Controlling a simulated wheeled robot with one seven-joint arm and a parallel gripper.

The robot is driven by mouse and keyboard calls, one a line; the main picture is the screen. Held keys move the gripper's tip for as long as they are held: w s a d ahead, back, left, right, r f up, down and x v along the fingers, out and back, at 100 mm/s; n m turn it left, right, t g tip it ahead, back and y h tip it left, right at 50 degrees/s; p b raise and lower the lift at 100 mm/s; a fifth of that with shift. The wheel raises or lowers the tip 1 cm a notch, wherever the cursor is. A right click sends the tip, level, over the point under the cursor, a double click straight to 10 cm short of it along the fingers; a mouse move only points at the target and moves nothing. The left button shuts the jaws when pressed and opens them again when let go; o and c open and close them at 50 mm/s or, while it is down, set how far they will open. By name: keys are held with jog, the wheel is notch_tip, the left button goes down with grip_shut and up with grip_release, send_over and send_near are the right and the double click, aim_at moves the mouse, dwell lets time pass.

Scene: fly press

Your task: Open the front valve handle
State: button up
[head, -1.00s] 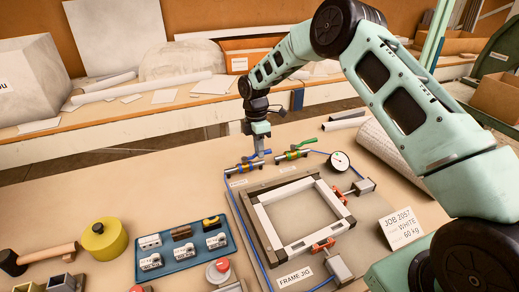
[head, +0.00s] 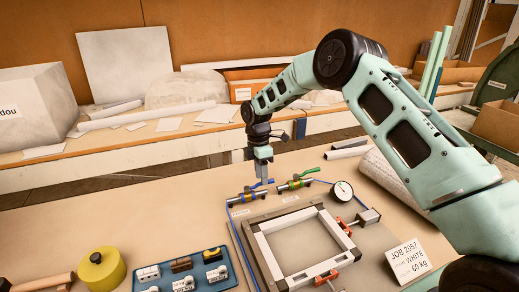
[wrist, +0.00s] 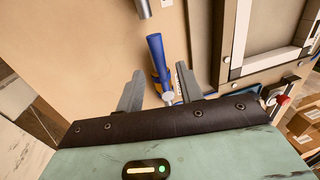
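Two small valves sit side by side behind the frame jig: one with a blue handle (head: 257,184) on the left, one with a green handle (head: 306,173) on the right. Their labels are too small to read, so I cannot tell which is called front. My gripper (head: 264,180) points down at the blue handle. In the wrist view my gripper (wrist: 158,78) is open, one finger on each side of the blue handle (wrist: 156,50). Gaps show between handle and fingers. The valve body under the blue handle (head: 246,197) is partly hidden in the wrist view.
A pressure gauge (head: 343,190) stands right of the green handle. The frame jig (head: 249,244) with red clamps lies in front of the valves. A blue tray (head: 218,287) with small parts and a yellow round container (head: 100,268) are at left. The table left of the valves is clear.

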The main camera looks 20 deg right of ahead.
jog(key=w+r+b, duration=0.1)
jog(key=w+r, duration=0.2)
jog(key=r, duration=1.2)
jog(key=shift+r, duration=0.3)
jog(key=s+a+r+m+t, duration=0.1)
jog(key=s+a+r+m, duration=0.1)
jog(key=s+a, duration=0.7)
jog(key=s+a+r+m, duration=0.2)
jog(key=s+a, duration=0.4)
jog(key=s, duration=0.4)
jog(key=s+d+f+m, duration=0.1)
jog(key=s+f+m, duration=0.1)
jog(key=s, duration=1)
jog(key=s+d+f+m+t, duration=0.1)
jog(key=s+m, duration=0.3)
jog(key=s, duration=0.9)
jog(key=shift+s+d+f+y, duration=0.25)
jog(key=shift+d+f, duration=0.2)
jog(key=shift+d, duration=0.3)
